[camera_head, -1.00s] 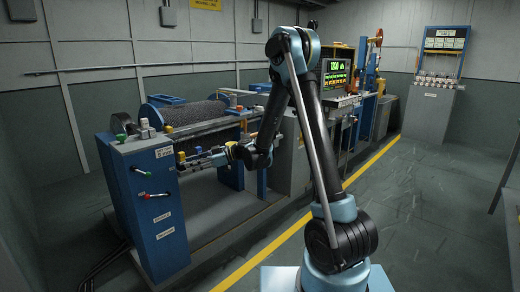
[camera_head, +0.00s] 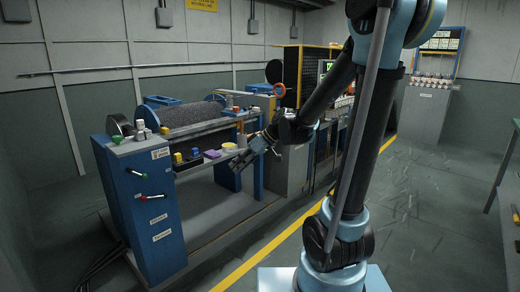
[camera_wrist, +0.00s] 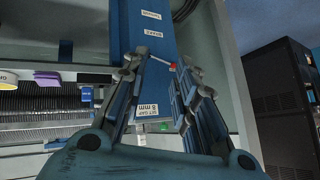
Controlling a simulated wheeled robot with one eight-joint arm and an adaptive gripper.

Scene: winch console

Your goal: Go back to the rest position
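My gripper (camera_head: 244,158) hangs in front of the console, to the right of the narrow shelf with small coloured parts. In the wrist view my gripper (camera_wrist: 160,66) shows its two fingers apart with nothing held between them.
A blue cabinet (camera_head: 150,215) with green and red levers stands at the left. A purple block (camera_head: 212,154) and yellow part (camera_head: 178,158) are on the shelf. A cable drum (camera_head: 185,112) lies behind. The floor right of the yellow line (camera_head: 265,252) is mostly clear.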

